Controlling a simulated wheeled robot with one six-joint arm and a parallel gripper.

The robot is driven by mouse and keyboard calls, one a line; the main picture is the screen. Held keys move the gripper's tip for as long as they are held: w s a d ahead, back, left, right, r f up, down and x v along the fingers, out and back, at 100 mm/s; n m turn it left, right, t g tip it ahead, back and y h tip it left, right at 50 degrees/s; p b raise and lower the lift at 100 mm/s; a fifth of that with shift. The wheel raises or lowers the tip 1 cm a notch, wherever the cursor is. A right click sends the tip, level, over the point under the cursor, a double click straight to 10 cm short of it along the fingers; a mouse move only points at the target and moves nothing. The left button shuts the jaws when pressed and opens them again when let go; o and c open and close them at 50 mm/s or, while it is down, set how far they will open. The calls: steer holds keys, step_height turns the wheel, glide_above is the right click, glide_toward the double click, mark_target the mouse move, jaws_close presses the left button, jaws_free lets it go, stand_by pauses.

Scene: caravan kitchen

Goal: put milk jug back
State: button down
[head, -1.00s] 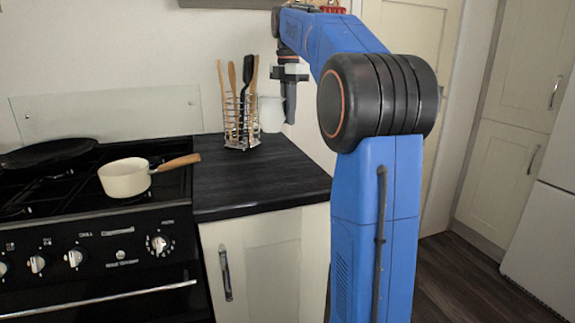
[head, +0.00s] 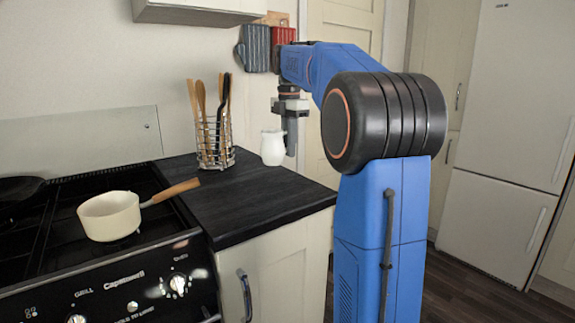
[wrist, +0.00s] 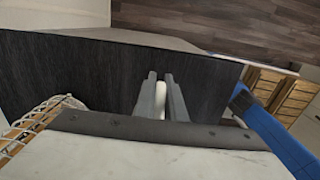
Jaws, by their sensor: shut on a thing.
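The small white milk jug (head: 273,147) is upright at the back right of the black worktop (head: 262,205) in the head view. My gripper (head: 291,140) points down at the jug's right side, with its fingers shut on it, seemingly at the handle. In the wrist view a white part of the jug (wrist: 160,100) shows between the two grey fingers (wrist: 162,92); the rest is hidden. I cannot tell whether the jug's base touches the worktop or is just above it.
A wire utensil holder (head: 215,145) stands left of the jug. A cream saucepan (head: 110,215) sits on the black stove, its wooden handle reaching toward the worktop. Grey and red oven mitts (head: 256,48) hang behind my arm. The front of the worktop is clear.

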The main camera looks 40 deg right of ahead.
steer(key=shift+f, duration=2.45)
steer(key=shift+f, duration=0.15)
steer(key=c, duration=1.8)
jaws_free()
step_height(320, 180, up, 12)
steer(key=shift+r, duration=0.15)
